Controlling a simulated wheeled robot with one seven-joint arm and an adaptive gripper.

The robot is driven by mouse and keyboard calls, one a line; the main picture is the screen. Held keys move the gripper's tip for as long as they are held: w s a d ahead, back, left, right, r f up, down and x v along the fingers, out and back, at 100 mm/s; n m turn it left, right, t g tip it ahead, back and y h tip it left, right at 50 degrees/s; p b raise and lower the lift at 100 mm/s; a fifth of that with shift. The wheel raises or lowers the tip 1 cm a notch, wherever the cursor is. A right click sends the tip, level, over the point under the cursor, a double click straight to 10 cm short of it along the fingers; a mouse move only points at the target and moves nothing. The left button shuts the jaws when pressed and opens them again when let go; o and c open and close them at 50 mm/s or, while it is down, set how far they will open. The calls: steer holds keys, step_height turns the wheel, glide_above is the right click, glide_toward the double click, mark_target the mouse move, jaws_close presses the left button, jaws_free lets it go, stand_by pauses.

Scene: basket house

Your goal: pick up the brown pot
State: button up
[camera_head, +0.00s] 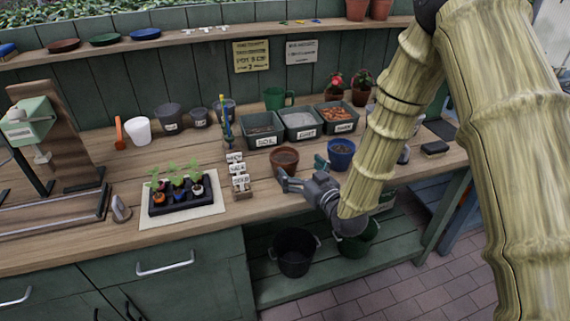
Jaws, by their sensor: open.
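A small brown pot (285,153) stands upright on the wooden workbench, in front of the grey soil bin. My gripper (300,172) is at the bench's front edge, just in front and to the right of the pot. Its fingers are spread open with nothing seen between them. One finger is close to the pot's lower front; I cannot tell whether it touches. My arm comes down from the upper right and hides part of the bench.
A blue pot (341,150) stands right of my gripper. Labelled bins (262,129) line the back. White label blocks (238,170) stand left of the pot, and a seedling tray (176,205) farther left. Below are a black bucket (294,262) and a green bucket (357,245).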

mark_target(278, 149)
steer(key=x, duration=0.2)
steer(key=shift+w+a, duration=0.15)
steer(key=shift+w, duration=0.15)
steer(key=p+x, duration=0.1)
steer(key=x, duration=0.1)
steer(key=p+x, duration=0.1)
steer(key=x, duration=0.1)
steer(key=shift+a+r, duration=0.1)
steer(key=shift+a, duration=0.2)
steer(key=shift+w+a, duration=0.25)
steer(key=shift+w, duration=0.2)
steer(key=shift+c, duration=0.2)
steer(key=c, duration=1)
